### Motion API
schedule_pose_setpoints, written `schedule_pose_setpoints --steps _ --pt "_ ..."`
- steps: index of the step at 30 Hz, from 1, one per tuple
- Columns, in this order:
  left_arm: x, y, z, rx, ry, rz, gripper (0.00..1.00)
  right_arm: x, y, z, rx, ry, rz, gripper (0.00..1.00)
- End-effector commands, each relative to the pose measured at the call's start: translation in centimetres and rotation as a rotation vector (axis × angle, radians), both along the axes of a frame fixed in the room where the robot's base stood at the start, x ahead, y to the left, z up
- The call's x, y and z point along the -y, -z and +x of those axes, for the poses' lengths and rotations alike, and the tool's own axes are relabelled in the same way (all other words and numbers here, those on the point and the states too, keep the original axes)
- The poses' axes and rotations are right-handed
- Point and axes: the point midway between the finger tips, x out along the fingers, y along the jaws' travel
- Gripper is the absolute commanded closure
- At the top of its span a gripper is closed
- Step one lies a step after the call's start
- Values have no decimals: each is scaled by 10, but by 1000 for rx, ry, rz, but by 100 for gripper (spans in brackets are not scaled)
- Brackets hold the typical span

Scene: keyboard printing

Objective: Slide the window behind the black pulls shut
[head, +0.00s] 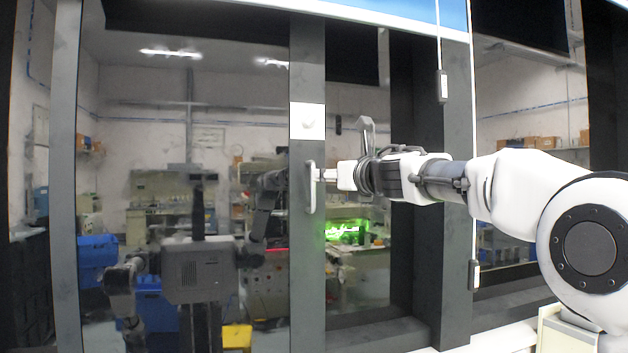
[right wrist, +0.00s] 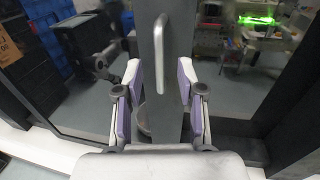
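The window is a tall glass pane (head: 200,120) with a dark upright frame bar (head: 308,270) at its right edge. A vertical pull handle (head: 311,187) on this bar looks pale grey rather than black. It also shows in the right wrist view (right wrist: 160,45). My right gripper (head: 327,173) reaches in from the right to the handle. In the right wrist view the gripper (right wrist: 160,66) is open, with one finger on each side of the bar and handle. Contact cannot be told. My left gripper is not in view; the glass shows a reflection of my body.
A dark post (head: 428,260) stands right of the bar, with a space between them through which a green-lit machine (head: 347,232) shows. Whether glass fills that space is unclear. A thin cord with a grey weight (head: 442,86) hangs at the right. A pale sill (head: 490,338) runs below.

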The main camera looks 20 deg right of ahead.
Motion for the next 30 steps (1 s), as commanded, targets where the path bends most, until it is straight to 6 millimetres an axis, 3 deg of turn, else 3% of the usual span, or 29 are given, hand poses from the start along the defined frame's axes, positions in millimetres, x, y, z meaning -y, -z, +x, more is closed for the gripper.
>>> schedule_pose_setpoints --steps 9,18,19,22,30 --pt "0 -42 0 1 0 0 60 -14 -3 57 -6 -2 3 61" --pt "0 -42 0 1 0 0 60 -16 3 65 -6 -3 6 61" --pt "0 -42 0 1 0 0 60 -16 3 65 -6 -3 6 65" --pt "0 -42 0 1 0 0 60 -16 3 65 -7 -3 7 100" --pt "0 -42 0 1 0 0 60 -18 3 65 -6 -4 6 100"
